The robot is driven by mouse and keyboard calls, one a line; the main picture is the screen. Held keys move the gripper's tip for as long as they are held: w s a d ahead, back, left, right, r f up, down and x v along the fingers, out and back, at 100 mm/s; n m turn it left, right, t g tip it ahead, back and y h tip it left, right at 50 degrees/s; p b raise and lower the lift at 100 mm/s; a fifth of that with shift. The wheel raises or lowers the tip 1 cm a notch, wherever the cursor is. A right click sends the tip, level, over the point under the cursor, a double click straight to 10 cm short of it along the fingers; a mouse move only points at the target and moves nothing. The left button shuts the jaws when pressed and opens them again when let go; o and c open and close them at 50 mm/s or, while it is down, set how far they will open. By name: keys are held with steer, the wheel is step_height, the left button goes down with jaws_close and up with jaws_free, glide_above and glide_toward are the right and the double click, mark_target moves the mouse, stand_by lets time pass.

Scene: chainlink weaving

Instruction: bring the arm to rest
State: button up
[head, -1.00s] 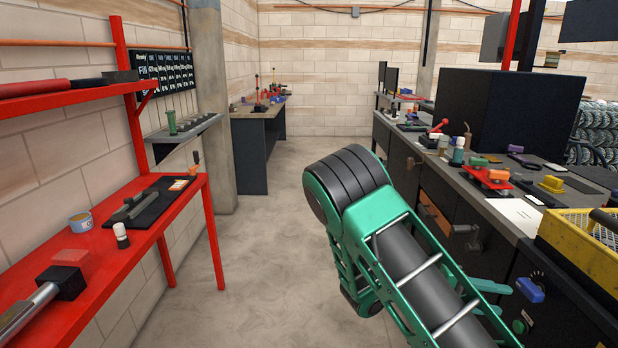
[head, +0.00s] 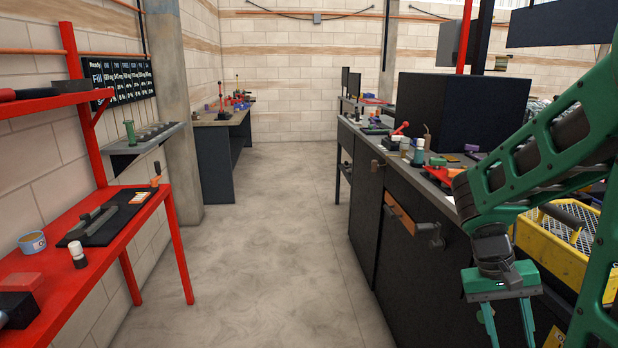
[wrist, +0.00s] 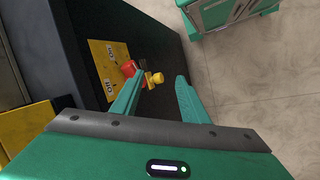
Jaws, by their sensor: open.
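My gripper (head: 508,330) hangs at the end of the folded green arm at the right of the head view, fingers pointing down. It is in front of the dark workbench's (head: 440,270) side, below the bench top. In the wrist view, my gripper (wrist: 158,82) has its two green fingers apart, with nothing held between them. Beyond the fingers, a yellow panel (wrist: 105,62) with a red knob and a yellow knob shows on a dark face.
A yellow basket (head: 550,250) stands close behind my arm at the right. A red workbench (head: 150,225) with tools runs along the left wall. The grey floor (head: 265,250) between the benches is clear.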

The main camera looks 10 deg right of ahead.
steer(key=s+a+r+t+y, duration=0.3)
steer(key=s+a+r, duration=0.3)
steer(key=s, duration=0.2)
steer(key=shift+t, duration=0.3)
steer(key=shift+c, duration=1.2)
steer(key=shift+s+a, duration=0.15)
